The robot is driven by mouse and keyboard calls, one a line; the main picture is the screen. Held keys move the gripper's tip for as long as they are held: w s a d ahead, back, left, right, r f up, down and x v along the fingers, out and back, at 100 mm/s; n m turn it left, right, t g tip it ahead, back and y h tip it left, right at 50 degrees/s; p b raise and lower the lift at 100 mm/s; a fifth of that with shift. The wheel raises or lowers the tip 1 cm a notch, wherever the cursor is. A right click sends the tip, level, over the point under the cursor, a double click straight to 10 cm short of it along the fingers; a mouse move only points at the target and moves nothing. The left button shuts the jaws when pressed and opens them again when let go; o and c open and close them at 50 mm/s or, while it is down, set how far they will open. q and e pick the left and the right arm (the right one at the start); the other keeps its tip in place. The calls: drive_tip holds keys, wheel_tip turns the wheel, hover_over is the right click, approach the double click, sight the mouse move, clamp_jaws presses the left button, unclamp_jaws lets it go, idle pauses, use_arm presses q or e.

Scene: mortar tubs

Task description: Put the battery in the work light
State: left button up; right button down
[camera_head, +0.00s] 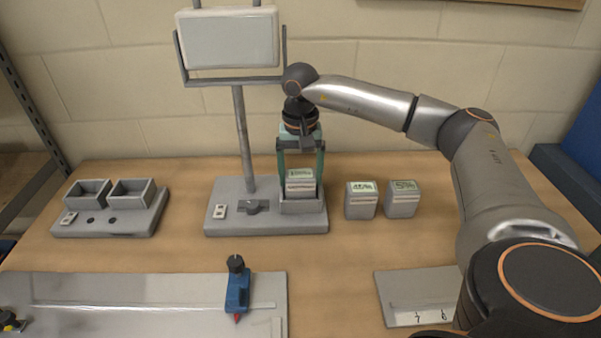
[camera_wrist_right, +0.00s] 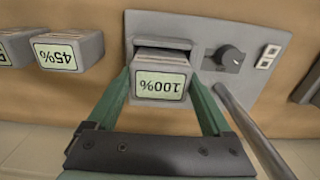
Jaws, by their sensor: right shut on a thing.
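The work light has a pale rectangular lamp head (camera_head: 228,40) on a pole above a grey base (camera_head: 235,222). At the right of the base is a box-like battery socket (camera_head: 303,207), also in the right wrist view (camera_wrist_right: 160,42). My right gripper (camera_head: 300,182) is shut on a grey battery (camera_head: 300,187), marked 100% in the right wrist view (camera_wrist_right: 160,86), with a green finger on each side. The battery is upright over the socket, its lower end apparently inside the opening; its depth is hidden. My left gripper is out of view.
Two other batteries stand right of the base, (camera_head: 361,204) and (camera_head: 402,203); one reads 45% in the wrist view (camera_wrist_right: 62,52). The base has a dark knob (camera_head: 256,206). A charger with two empty bays (camera_head: 110,215) is at left.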

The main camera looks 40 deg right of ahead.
unclamp_jaws()
drive_tip(key=shift+f, duration=0.15)
drive_tip(key=shift+r, duration=3.95)
